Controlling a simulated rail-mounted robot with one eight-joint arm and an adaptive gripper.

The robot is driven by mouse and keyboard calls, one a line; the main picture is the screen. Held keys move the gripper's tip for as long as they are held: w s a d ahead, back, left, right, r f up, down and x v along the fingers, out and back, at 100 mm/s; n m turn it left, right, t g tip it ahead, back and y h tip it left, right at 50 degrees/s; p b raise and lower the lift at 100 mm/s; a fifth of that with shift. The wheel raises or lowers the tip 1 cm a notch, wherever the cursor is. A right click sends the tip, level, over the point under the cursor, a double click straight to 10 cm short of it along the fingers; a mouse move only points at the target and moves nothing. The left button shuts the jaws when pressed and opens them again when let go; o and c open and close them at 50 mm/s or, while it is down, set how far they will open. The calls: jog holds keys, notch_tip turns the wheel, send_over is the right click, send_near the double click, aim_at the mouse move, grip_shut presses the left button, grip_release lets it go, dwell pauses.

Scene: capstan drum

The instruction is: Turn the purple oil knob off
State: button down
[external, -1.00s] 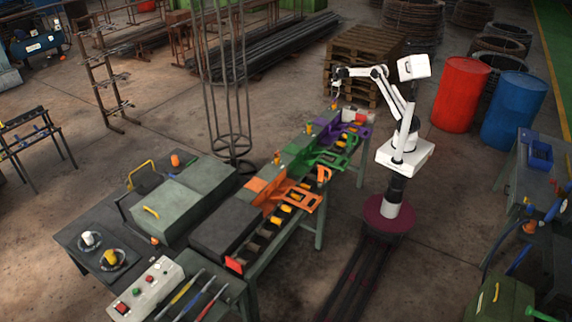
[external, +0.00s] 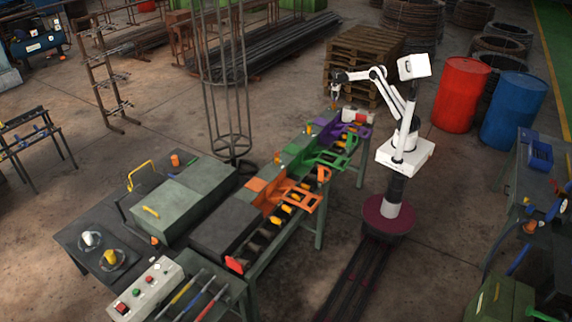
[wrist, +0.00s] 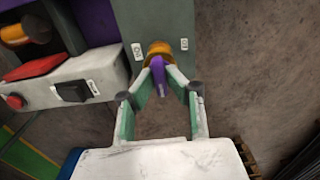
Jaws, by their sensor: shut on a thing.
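The purple oil knob (wrist: 158,68) sits on an orange-yellow round base (wrist: 159,47) on the grey-green panel, between two small white labels, in the wrist view. Its purple lever points down toward my gripper. My gripper (wrist: 158,79) is shut on the knob, with its green-padded fingers on either side of the lever. In the external view, my gripper (external: 334,93) is at the far end of the bench, by the purple section (external: 328,131). The knob is too small to make out there.
Left in the wrist view, a grey control box has a red button (wrist: 15,101) and a black switch (wrist: 74,91). An orange cylinder (wrist: 25,30) is above it. The bench also carries green (external: 298,153) and orange sections (external: 275,193). Wooden pallets (external: 366,58) stand behind.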

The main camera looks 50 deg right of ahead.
jog(key=shift+f+n+b, duration=0.1)
jog(key=shift+n+b, duration=0.3)
jog(key=shift+b, duration=0.05)
jog(key=n+b, duration=0.3)
jog(key=shift+n, duration=0.4)
jog(key=n+b, duration=0.3)
jog(key=n, duration=0.3)
jog(key=n+b, duration=0.1)
jog(key=n, duration=0.3)
jog(key=shift+n+b, duration=0.55)
jog(key=shift+n, duration=1.05)
jog(key=c, duration=1.7)
grip_release()
jog(key=shift+c, duration=0.2)
